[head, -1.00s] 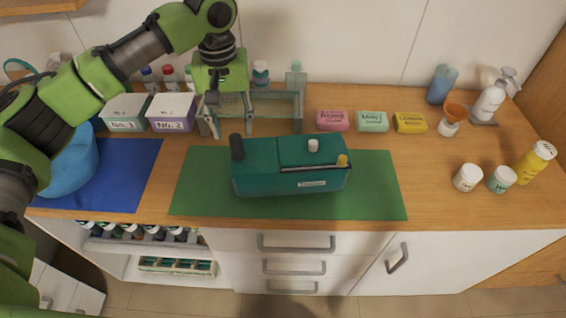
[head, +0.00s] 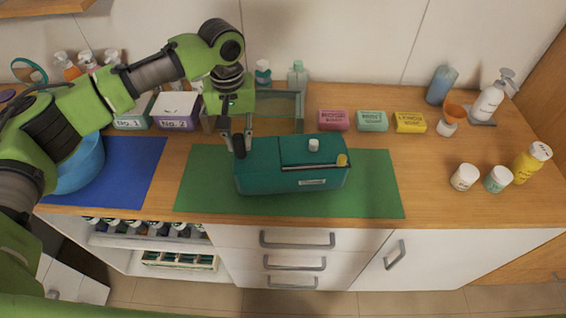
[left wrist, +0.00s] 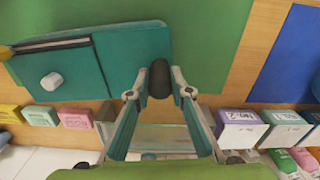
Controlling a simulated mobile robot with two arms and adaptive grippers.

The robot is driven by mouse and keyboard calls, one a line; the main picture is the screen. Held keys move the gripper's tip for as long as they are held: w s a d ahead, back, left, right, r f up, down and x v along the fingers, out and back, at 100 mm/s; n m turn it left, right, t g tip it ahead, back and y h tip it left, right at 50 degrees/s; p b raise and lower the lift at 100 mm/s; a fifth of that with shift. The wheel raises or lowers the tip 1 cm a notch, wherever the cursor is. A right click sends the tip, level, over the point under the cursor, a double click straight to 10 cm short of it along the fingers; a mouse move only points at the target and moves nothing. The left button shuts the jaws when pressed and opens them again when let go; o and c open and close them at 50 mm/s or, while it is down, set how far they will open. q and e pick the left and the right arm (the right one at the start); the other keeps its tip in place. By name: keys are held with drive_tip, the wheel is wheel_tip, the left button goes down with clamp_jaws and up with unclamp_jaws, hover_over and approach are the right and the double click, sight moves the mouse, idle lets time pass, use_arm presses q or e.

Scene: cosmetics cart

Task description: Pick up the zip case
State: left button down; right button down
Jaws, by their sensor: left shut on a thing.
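The zip case, a teal box (head: 265,179), lies on the green mat. It has a dark upright knob at its left end, a white knob on top and a yellow tab at the right end of a slot. It also shows in the left wrist view (left wrist: 130,60). My left gripper (head: 243,143) is shut on the dark knob, with one finger on each side of it in the left wrist view (left wrist: 160,92). The case still rests on the mat. My right gripper is not in view.
A clear stand (head: 287,112) is just behind the case. Two labelled boxes (head: 177,112) stand at the back left, beside a blue bowl (head: 82,168). Three soaps (head: 372,121) line the back. White jars (head: 464,177) are at the right. The mat's right part (head: 376,185) is clear.

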use_arm(q)
drive_tip(key=shift+w+r, duration=0.1)
drive_tip(key=shift+r+b, duration=0.85)
drive_tip(key=shift+r, duration=0.25)
drive_tip(key=s+d+r+b, duration=0.3)
drive_tip(key=s+r+b, duration=0.1)
drive_tip(key=s+r, duration=0.6)
drive_tip(key=s, duration=0.3)
drive_tip(key=shift+s+r, duration=0.35)
drive_tip(key=shift+s, duration=0.05)
drive_tip(key=shift+w+f, duration=0.1)
drive_tip(key=shift+w+a+f+p, duration=0.45)
drive_tip(key=shift+w+a+f, duration=0.05)
drive_tip(key=shift+w+f, duration=1.65)
drive_tip(key=shift+w+a+f+p, duration=0.45)
drive_tip(key=shift+w+f, duration=1.5)
drive_tip(key=shift+w, duration=0.4)
drive_tip(key=shift+w+a+f+p, duration=0.45)
drive_tip(key=shift+w+a+f, duration=0.05)
drive_tip(key=shift+w+f, duration=1.65)
drive_tip(key=shift+w+r, duration=0.1)
